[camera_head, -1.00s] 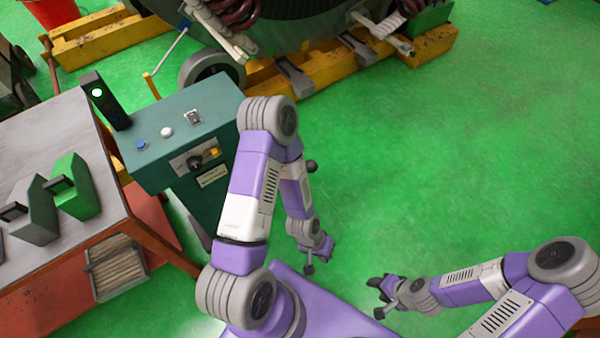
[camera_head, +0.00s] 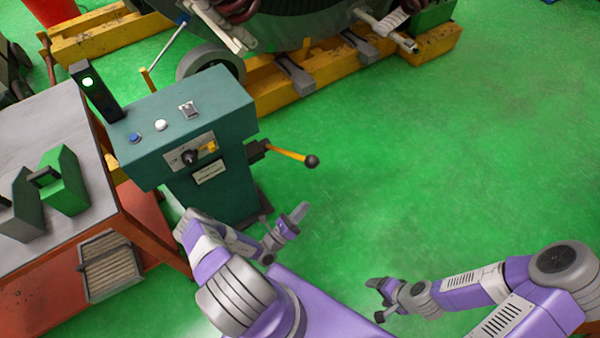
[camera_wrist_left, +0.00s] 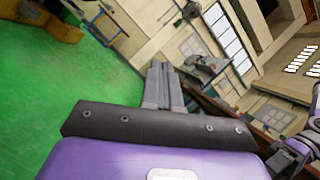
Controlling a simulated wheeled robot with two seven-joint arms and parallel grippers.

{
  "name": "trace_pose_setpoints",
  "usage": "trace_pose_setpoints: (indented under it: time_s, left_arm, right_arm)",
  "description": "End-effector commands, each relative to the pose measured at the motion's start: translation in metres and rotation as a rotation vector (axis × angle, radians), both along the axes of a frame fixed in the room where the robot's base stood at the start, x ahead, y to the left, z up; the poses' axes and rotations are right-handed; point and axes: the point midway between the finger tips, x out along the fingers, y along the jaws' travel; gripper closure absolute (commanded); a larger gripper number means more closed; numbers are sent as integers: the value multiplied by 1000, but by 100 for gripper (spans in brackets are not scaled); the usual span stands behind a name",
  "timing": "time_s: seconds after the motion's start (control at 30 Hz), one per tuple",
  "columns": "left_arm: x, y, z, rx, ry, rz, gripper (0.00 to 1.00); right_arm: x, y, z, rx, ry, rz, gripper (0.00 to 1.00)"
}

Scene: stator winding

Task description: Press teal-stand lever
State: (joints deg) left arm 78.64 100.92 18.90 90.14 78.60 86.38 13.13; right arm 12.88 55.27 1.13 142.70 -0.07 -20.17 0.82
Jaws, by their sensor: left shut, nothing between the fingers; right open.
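The teal stand (camera_head: 225,180) stands left of centre in the head view. Its lever (camera_head: 290,154) is a yellow rod that sticks out from the stand's right side, slopes slightly down to the right and ends in a black knob (camera_head: 312,161). My left gripper (camera_head: 302,208) is shut and empty, in front of and below the knob in the picture, apart from it. In the left wrist view its closed fingers (camera_wrist_left: 163,84) show, and the lever does not. My right gripper (camera_head: 374,284) is open and empty at the lower right, away from the stand.
A workbench (camera_head: 50,125) with metal blocks is at left. A large machine on yellow beams (camera_head: 330,78) is behind. Green floor at right is clear.

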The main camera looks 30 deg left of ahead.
Motion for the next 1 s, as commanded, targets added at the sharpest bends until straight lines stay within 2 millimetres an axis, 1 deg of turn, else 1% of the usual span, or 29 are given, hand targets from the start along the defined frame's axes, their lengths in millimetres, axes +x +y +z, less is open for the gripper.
trace_pose_setpoints:
  time_s: [0.03,0.1,0.2,0.57,0.67,0.77,1.0]
  left_arm:
    - [-4,20,-6,-31,-11,87,100]
    - [-9,38,-9,-58,-26,166,100]
    - [-13,49,-11,-71,-36,214,100]
    - [-11,50,-9,-72,-37,214,100]
    - [-3,49,-5,-72,-39,212,100]
    - [11,49,2,-72,-39,210,100]
    - [58,49,23,-71,-39,209,100]
  right_arm:
    - [0,0,-2,0,0,0,26]
    - [0,0,-3,0,0,0,26]
    - [0,0,-3,0,0,0,26]
    - [0,0,-3,0,0,0,26]
    - [0,0,-3,0,0,0,26]
    - [0,0,-4,0,0,0,26]
    - [0,0,-8,0,0,0,26]
